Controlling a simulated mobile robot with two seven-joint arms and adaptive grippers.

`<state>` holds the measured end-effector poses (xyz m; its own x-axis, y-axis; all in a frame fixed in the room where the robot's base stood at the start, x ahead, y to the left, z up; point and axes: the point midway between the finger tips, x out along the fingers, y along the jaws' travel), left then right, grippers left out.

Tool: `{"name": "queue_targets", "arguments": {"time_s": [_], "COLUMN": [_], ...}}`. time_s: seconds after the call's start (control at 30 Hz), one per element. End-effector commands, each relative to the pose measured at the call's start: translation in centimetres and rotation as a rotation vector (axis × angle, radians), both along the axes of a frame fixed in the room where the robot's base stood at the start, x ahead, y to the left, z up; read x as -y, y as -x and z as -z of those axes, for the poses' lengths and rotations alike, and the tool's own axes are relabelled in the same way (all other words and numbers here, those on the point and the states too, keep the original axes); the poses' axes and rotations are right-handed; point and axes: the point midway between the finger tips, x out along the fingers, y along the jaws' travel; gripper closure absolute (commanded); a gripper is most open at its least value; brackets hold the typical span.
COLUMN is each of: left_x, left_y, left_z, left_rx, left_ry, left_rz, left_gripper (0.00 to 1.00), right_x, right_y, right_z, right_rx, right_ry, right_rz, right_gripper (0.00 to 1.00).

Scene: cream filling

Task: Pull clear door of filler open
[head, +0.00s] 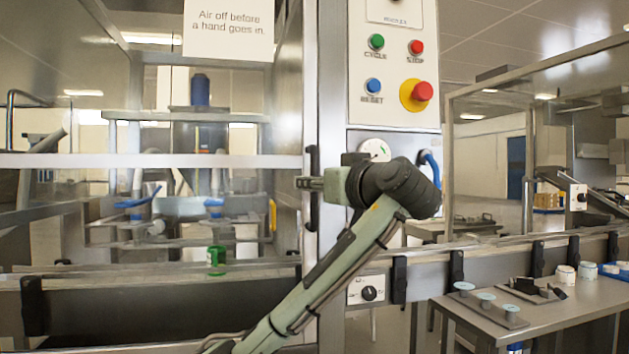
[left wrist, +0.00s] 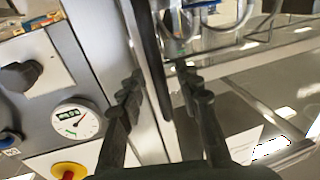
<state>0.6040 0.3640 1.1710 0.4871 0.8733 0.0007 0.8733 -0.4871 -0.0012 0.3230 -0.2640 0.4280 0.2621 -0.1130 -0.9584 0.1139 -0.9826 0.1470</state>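The clear door (head: 240,85) of the filler stands at the left in the head view, with a paper sign on it; it looks closed. Its black vertical handle (head: 313,158) is near its right edge, beside the control panel. My left gripper (head: 308,184) is at the handle's middle, pointing left across it, and hides part of it. In the left wrist view the handle (left wrist: 154,60) runs between the two black fingers of my left gripper (left wrist: 160,105). Gaps show on both sides, so the gripper is open. My right gripper is not in view.
The control panel (head: 393,60) with buttons and a red emergency stop (head: 421,91) rises right of the door. A gauge (head: 375,150) is just behind my wrist. A conveyor rail (head: 130,268) with a green jar (head: 216,258) runs below. A side table (head: 540,310) stands lower right.

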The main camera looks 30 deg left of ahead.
Motion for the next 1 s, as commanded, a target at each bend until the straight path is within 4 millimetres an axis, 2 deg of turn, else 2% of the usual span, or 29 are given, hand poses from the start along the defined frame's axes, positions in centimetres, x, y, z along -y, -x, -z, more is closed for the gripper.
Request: {"name": "queue_targets", "arguments": {"time_s": [0.1, 0.4, 0.7, 1.0], "left_x": [-0.83, -1.03, -1.02, -1.02], "left_y": [-0.42, -0.59, -0.58, -0.58], "left_z": [-0.03, 0.04, 0.03, 0.03], "left_rx": [-0.001, 0.000, 0.000, 0.000], "left_ry": [0.000, 0.001, 0.001, 0.001], "left_rz": [-0.001, 0.001, 0.001, 0.001], "left_gripper": [0.66, 0.66, 1.00, 1.00], "right_x": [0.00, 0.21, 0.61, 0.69], "right_y": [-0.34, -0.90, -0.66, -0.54], "right_z": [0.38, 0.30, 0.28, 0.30], "right_rx": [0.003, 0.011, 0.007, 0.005], "right_ry": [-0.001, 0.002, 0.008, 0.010], "right_rz": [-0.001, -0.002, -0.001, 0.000], "right_gripper": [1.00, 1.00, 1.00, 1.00]}}
